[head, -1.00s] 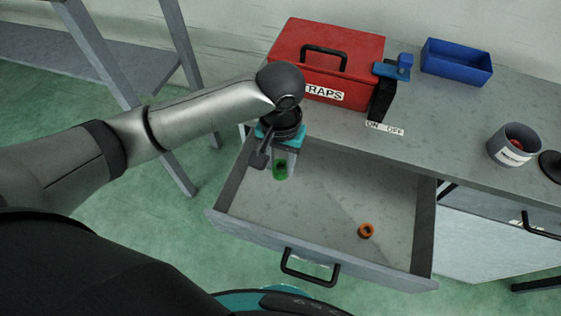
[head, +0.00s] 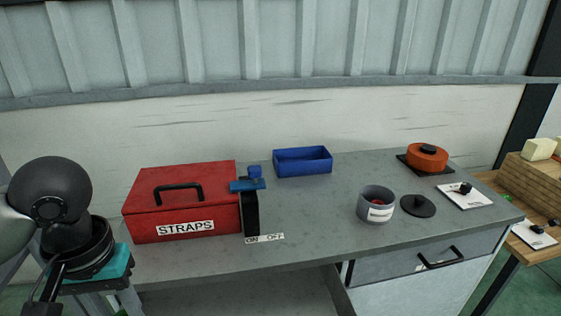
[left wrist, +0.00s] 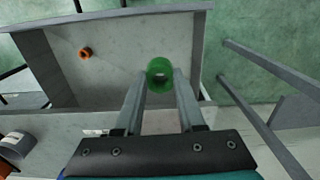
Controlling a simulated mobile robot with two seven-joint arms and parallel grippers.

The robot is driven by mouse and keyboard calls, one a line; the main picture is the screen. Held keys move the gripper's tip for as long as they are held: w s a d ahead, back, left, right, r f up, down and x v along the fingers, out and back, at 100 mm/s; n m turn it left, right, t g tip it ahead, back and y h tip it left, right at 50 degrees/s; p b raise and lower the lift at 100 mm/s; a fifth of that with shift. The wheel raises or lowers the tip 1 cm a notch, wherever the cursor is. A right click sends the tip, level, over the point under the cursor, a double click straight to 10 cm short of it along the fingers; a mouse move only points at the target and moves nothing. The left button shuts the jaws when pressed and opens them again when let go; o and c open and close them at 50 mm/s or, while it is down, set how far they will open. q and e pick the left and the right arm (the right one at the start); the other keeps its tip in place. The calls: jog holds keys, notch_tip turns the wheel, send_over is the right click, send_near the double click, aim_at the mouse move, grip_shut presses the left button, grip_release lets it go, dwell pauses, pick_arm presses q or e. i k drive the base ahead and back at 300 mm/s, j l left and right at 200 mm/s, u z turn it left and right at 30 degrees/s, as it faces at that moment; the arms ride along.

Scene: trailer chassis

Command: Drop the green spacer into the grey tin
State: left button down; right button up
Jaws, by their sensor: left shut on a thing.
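The green spacer (left wrist: 160,63) is a ring held between the fingertips of my left gripper (left wrist: 160,78) in the left wrist view. In the head view my left gripper (head: 128,303) is at the lower left, in front of the red box, with its fingertips at the bottom edge. The spacer is almost wholly cut off there. The grey tin (head: 376,211) stands open on the bench right of centre, with a white label and something red inside. My right gripper is out of view.
A red STRAPS box (head: 183,207) with a blue-handled switch (head: 248,182) stands between my left gripper and the tin. A blue bin (head: 302,162) and a dark lid (head: 418,206) are near the tin. An orange ring (left wrist: 85,54) lies in the open drawer (left wrist: 120,35).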

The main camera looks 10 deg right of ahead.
aim_at(370, 216)
jog(key=l+z, duration=0.4)
jog(key=l, duration=1.25)
